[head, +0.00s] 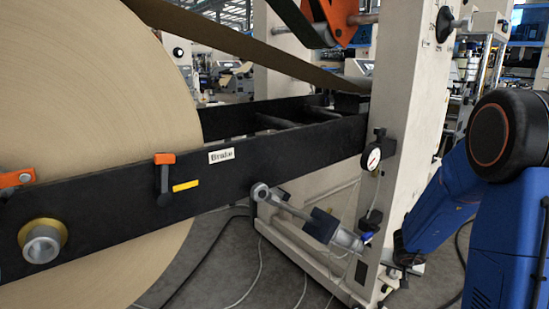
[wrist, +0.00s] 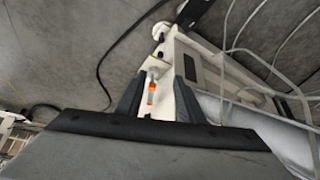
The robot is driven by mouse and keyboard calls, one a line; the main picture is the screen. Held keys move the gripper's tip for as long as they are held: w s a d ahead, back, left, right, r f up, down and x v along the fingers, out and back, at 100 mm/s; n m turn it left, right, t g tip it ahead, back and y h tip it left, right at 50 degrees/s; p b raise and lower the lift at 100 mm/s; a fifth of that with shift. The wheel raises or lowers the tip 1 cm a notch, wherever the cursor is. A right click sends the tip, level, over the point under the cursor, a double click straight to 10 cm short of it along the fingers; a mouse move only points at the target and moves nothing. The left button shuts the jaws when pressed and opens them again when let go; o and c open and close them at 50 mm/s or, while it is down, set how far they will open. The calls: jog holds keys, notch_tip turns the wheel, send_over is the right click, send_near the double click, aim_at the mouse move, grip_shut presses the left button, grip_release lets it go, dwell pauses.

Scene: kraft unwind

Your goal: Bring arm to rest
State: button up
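My gripper (wrist: 158,75) shows in the wrist view with its two dark fingers standing well apart. A small orange-and-white part (wrist: 151,91) shows in the gap between them, and neither finger appears to touch it. The gripper looks empty. In the head view my blue arm comes in from the right and bends down beside the cream machine column (head: 417,120). Its lower end is near the column's foot, and the fingers cannot be made out there.
A large kraft paper roll (head: 120,85) fills the left, behind a black beam (head: 270,145) with a "Brake" label (head: 221,155). A dial gauge (head: 373,157) sits on the column. A metal cylinder (head: 290,208) is low beside it. Cables (wrist: 105,65) lie on the grey floor.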

jog(key=s+a+r+n+t+y, duration=0.1)
jog(key=s+a+r+n+y, duration=0.2)
jog(key=a+r, duration=0.6)
jog(key=s+a+r+n+t+y, duration=0.1)
jog(key=s+a+r+y, duration=0.1)
jog(key=s+a+r, duration=0.5)
jog(key=s+a+r+n+g, duration=0.15)
jog(key=s+a+r, duration=0.25)
jog(key=s+r, duration=0.5)
jog(key=s+d+h, duration=0.1)
jog(key=s+d, duration=0.1)
jog(key=s, duration=0.6)
jog(key=s+d+f+g+h, duration=0.1)
jog(key=s+d, duration=0.2)
jog(key=s, duration=0.4)
jog(key=shift+s+f, duration=0.2)
jog(key=shift+s, duration=0.15)
